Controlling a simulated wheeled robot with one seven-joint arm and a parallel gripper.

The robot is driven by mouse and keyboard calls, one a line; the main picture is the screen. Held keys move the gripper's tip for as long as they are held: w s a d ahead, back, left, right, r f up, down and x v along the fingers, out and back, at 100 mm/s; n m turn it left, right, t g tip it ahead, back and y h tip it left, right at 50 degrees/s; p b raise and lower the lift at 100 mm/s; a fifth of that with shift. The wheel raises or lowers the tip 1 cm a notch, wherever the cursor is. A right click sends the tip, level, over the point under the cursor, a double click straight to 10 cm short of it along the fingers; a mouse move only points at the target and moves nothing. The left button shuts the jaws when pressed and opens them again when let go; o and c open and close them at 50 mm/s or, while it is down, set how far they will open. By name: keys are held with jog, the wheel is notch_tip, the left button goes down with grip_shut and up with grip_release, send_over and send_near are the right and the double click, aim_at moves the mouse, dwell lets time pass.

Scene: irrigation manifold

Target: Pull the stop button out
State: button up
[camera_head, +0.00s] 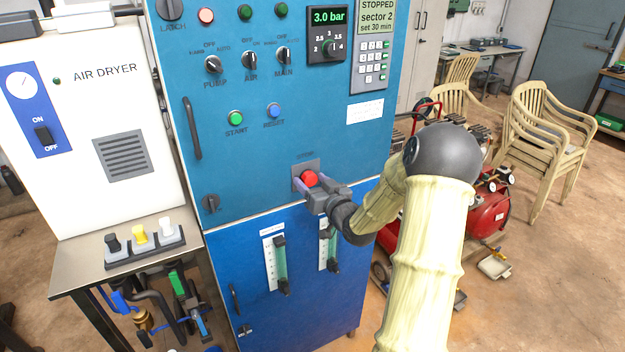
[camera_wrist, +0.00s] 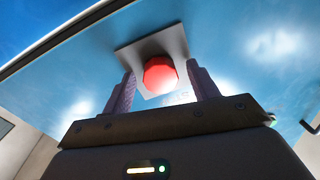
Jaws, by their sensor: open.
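The stop button (camera_head: 310,179) is a red knob on a grey square plate (camera_head: 299,169), low on the upper blue cabinet panel. In the wrist view the red knob (camera_wrist: 160,75) sits between the two fingers, with the plate (camera_wrist: 139,53) behind it. My gripper (camera_head: 318,186) is at the button from the front right, and it also shows in the wrist view (camera_wrist: 159,90). It is open, with one finger on each side of the knob. Gaps show between knob and fingers in the wrist view. The label above the plate is partly legible.
The blue cabinet (camera_head: 234,180) carries a green start button (camera_head: 236,118), a blue reset button (camera_head: 273,110), several knobs and a display reading STOPPED (camera_head: 376,14). Two flow gauges (camera_head: 280,262) stand below my gripper. A white air dryer (camera_head: 105,125) stands left; a red compressor (camera_head: 488,212) stands right.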

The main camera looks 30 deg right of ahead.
grip_shut()
jog(key=shift+s+f+b, duration=0.15)
jog(key=shift+s+b, duration=0.2)
jog(key=shift+b, duration=0.3)
jog(key=shift+s, duration=0.2)
grip_release()
